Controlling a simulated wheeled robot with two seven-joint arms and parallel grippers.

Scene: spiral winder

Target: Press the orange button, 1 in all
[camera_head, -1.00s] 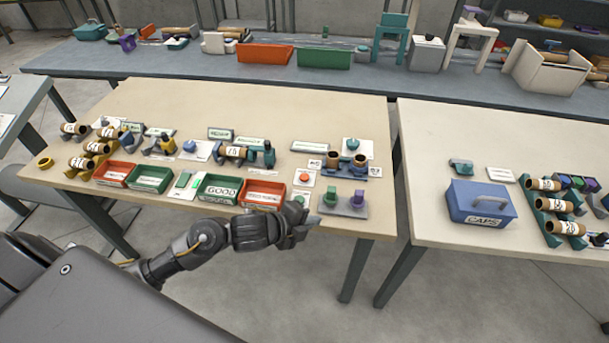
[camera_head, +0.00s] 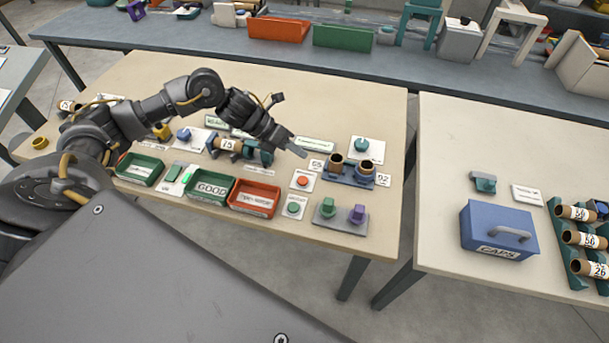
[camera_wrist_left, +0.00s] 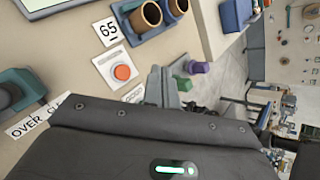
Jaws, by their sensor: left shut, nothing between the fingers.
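The orange button (camera_head: 303,181) is a round orange-red cap on a white square plate on the beige table. It also shows in the left wrist view (camera_wrist_left: 122,72), left of the fingertips. My left gripper (camera_head: 298,148) is shut and empty. In the head view its grey fingertips appear just above the orange button, apart from it. The fingertips also show in the left wrist view (camera_wrist_left: 160,87). A green button (camera_head: 293,207) on its own white plate is in front of the orange one. My right gripper is not in view.
A blue holder (camera_head: 350,177) with two brown tubes stands right of the button. A red bin (camera_head: 254,198) and a green GOOD bin (camera_head: 210,188) are to its left. A grey block (camera_head: 342,222) with green and purple knobs sits at the front right.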

